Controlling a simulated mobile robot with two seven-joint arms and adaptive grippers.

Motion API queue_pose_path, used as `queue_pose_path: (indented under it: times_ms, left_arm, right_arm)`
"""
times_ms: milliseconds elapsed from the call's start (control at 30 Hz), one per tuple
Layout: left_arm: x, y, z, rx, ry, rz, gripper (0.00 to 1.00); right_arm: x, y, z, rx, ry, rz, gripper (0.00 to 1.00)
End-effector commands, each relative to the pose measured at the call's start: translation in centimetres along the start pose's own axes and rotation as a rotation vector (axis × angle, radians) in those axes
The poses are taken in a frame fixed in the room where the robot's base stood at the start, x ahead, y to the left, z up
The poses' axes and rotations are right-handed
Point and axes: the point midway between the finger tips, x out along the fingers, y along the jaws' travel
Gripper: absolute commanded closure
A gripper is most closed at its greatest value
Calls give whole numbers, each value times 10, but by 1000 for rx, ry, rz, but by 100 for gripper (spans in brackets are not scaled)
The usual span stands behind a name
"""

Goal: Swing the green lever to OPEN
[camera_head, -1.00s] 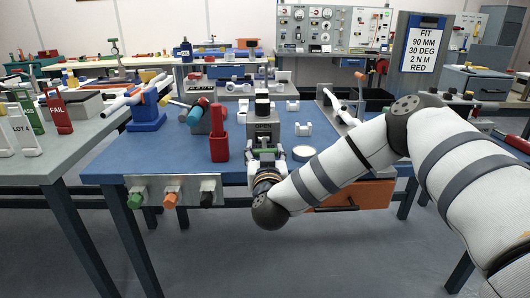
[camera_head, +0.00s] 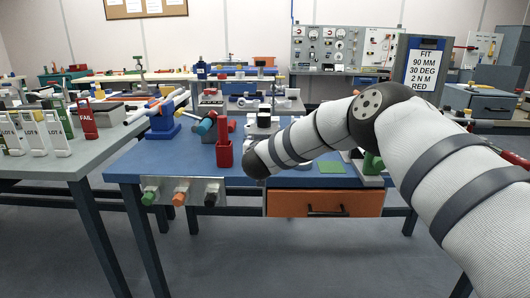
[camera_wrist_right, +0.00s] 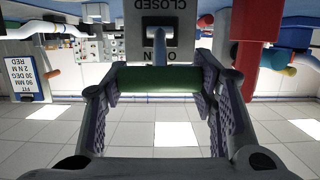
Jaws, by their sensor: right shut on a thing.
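The green lever handle (camera_wrist_right: 158,79) lies crosswise in the right wrist view, at the end of a grey shaft (camera_wrist_right: 157,45). The picture is upside down. My right gripper (camera_wrist_right: 160,82) is shut on the handle, with a pad at each end. The grey plate (camera_wrist_right: 150,15) behind reads CLOSED, and OPEN beside the shaft, which covers its middle letters. In the head view my right forearm hides the handle and gripper; only the top of the lever unit (camera_head: 264,119) shows. My left gripper is in neither view.
A red upright block (camera_head: 224,150) stands left of the lever unit on the blue bench. An orange drawer front (camera_head: 325,203) and colored knobs (camera_head: 180,199) are on the bench's front edge. A green mat (camera_head: 332,168) lies to the right.

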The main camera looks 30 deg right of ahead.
Motion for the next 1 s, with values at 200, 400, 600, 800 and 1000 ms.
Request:
queue_pose_path:
  times_ms: [200, 400, 600, 800, 1000]
  left_arm:
    - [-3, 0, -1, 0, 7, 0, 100]
    - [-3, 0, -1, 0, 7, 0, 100]
    - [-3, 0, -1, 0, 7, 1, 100]
    - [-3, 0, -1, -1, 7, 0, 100]
    - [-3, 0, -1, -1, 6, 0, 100]
  right_arm:
    - [2, 1, -17, 3, 20, 2, 97]
    - [3, 1, -18, 3, 20, 3, 98]
    - [3, 1, -18, 3, 20, 3, 98]
    - [3, 1, -18, 3, 20, 3, 39]
    - [3, 1, -14, 2, 13, 2, 27]
